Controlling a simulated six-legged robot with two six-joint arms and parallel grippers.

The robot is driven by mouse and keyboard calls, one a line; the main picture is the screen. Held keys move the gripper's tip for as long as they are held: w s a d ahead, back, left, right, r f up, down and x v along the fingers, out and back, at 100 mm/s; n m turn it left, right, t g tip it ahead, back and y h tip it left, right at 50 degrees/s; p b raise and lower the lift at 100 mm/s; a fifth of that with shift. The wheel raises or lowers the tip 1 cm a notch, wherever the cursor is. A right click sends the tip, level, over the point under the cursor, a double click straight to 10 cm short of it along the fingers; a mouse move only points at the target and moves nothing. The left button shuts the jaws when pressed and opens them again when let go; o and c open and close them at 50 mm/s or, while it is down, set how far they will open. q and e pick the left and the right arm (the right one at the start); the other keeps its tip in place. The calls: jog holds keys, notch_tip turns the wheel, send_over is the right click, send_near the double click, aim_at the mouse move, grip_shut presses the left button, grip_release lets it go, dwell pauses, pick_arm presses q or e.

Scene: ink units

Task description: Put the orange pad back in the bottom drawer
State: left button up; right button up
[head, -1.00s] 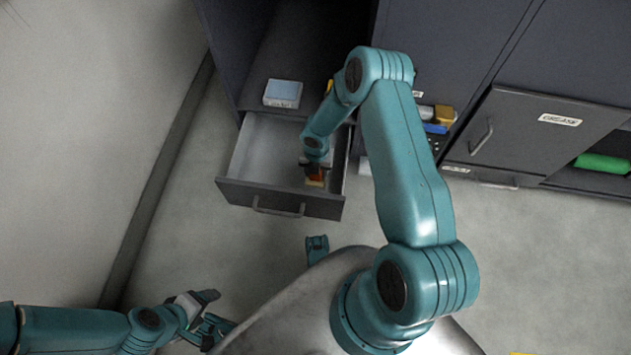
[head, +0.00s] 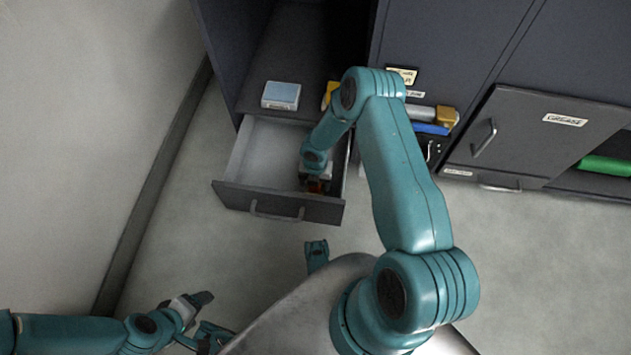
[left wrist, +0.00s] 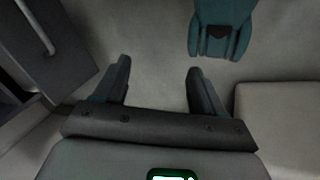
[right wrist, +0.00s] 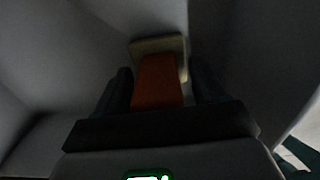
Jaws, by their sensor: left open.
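The orange pad (right wrist: 158,82), an orange block with a tan part at its far end, is inside the open drawer (head: 262,150), near its right side. In the head view only a bit of its orange (head: 316,186) shows below my right gripper (head: 317,178). In the right wrist view my right gripper's fingers (right wrist: 160,70) stand on either side of the orange part, with narrow dark gaps, so they look open around it. My left gripper (head: 205,297) is open and empty over the floor at lower left; its spread fingers show in the left wrist view (left wrist: 158,72).
A blue-topped box (head: 281,95) sits on the shelf above the drawer, with a yellow item (head: 328,93) beside it. The drawer's left part is bare. Blue (head: 430,129) and green (head: 606,165) items lie in compartments to the right. A wall stands left.

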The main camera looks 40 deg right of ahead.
notch_tip(320, 180, up, 12)
jog(key=p, duration=0.6)
jog(key=shift+f, duration=0.2)
pick_arm(q)
notch_tip(320, 180, up, 6)
jog(key=s+d+g, duration=0.1)
jog(key=s, duration=0.1)
jog(key=shift+s, duration=0.4)
pick_arm(e)
jog(key=shift+r, duration=0.4)
pick_arm(q)
jog(key=shift+f, duration=0.1)
